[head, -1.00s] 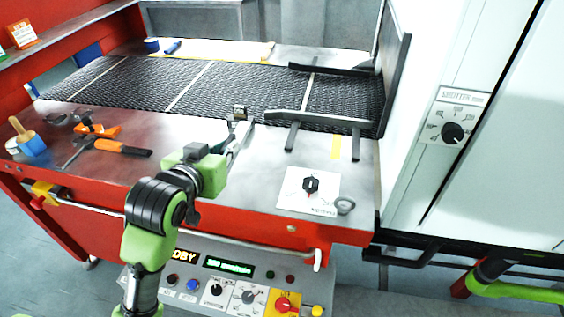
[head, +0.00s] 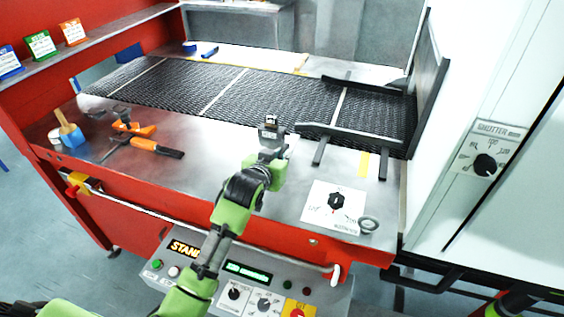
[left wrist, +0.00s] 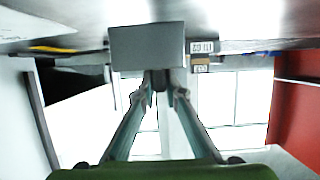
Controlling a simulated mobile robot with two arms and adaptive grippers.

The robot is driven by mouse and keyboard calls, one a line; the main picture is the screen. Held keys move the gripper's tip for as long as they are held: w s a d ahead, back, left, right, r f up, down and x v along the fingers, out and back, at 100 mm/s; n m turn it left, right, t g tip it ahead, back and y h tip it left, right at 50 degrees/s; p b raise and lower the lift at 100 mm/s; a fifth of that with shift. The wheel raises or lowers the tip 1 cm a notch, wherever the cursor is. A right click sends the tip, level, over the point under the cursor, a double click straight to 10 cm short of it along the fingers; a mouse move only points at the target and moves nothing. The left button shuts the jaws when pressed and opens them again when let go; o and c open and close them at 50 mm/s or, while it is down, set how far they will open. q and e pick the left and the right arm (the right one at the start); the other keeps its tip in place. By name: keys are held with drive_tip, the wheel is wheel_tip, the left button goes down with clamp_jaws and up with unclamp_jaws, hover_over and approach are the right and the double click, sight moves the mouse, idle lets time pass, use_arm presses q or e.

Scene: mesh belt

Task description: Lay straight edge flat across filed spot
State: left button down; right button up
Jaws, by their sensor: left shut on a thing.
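My left gripper (head: 269,138) is shut over the front edge of the mesh belt (head: 290,100), left of a dark rail. A small metallic block (head: 271,121) shows at its fingertips. In the left wrist view, the two fingers (left wrist: 160,85) converge on a dark end below a plain grey block (left wrist: 147,45). I cannot tell for sure whether this is the straight edge. I cannot make out the filed spot. My right gripper is not in view.
The dark rail (head: 345,137) stands on legs at the belt's front right. A control panel (head: 240,275) is below. The ledge between pliers and gripper is clear.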

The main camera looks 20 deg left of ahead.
use_arm(q)
wheel_tip(320, 180, down, 3)
drive_tip(key=shift+w+d+r+p, duration=0.1)
drive_tip(key=shift+p, duration=0.45)
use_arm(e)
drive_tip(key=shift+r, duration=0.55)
use_arm(q)
drive_tip(key=shift+f, duration=0.3)
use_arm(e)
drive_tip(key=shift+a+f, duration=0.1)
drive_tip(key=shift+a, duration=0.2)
